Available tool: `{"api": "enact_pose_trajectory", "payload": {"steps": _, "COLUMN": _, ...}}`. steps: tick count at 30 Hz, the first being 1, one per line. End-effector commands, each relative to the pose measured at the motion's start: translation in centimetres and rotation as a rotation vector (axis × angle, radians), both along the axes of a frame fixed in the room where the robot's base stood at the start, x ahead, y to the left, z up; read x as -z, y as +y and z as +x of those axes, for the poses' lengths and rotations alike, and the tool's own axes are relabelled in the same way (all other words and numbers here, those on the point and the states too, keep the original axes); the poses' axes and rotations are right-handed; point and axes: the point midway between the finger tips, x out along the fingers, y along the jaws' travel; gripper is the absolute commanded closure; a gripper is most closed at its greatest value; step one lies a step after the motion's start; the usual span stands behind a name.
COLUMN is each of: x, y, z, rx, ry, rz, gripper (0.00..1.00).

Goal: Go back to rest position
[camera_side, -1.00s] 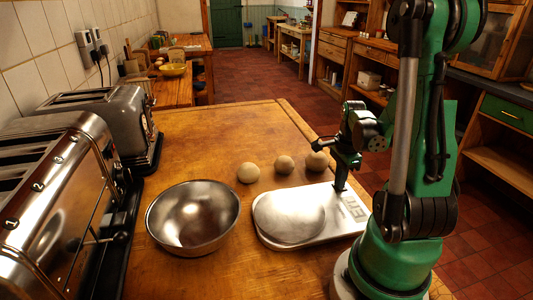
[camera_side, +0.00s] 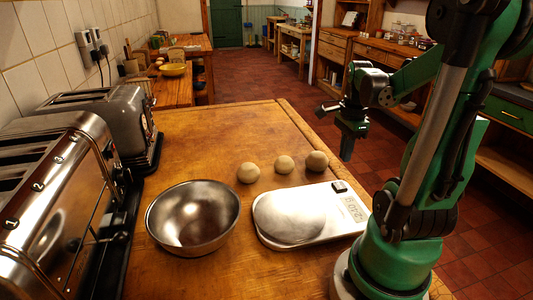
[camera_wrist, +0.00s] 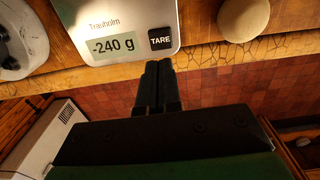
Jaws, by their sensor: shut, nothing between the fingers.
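My gripper (camera_side: 347,148) hangs with its fingers pointing down, shut and empty, above and beyond the far right corner of the scale in the side view. In the wrist view my gripper (camera_wrist: 157,66) shows its two dark fingers pressed together, near the scale's edge. The kitchen scale (camera_side: 345,212) lies flat on the wooden table with a bare round silver plate. In the wrist view the scale (camera_wrist: 135,12) reads "-240 g" beside a black TARE button (camera_wrist: 160,38).
Dough balls (camera_side: 248,173), (camera_side: 284,165), (camera_side: 316,161) sit in a row behind the scale. A steel bowl (camera_side: 193,217) stands left of it, apparently empty. Two toasters (camera_side: 60,205), (camera_side: 105,113) line the wall. The table's far part (camera_side: 215,125) is clear.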

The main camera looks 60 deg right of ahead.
Motion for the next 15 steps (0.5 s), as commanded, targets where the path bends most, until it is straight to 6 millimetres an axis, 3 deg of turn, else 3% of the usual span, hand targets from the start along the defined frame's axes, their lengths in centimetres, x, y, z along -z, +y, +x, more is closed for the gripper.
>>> {"api": "enact_pose_trajectory", "payload": {"steps": 5, "x": -0.1, "y": 0.2, "z": 0.3, "rx": -0.031, "ry": -0.004, "rz": -0.006, "gripper": 1.00}}
{"api": "enact_pose_trajectory", "payload": {"steps": 8, "x": -0.4, "y": 1.4, "z": 2.0, "rx": -0.201, "ry": -0.028, "rz": -0.043, "gripper": 1.00}}
{"api": "enact_pose_trajectory", "payload": {"steps": 11, "x": -1.1, "y": 4.0, "z": 5.0, "rx": -0.548, "ry": -0.077, "rz": -0.124, "gripper": 1.00}}
{"api": "enact_pose_trajectory", "payload": {"steps": 15, "x": -2.3, "y": 9.8, "z": 9.3, "rx": -1.178, "ry": -0.164, "rz": -0.291, "gripper": 1.00}}
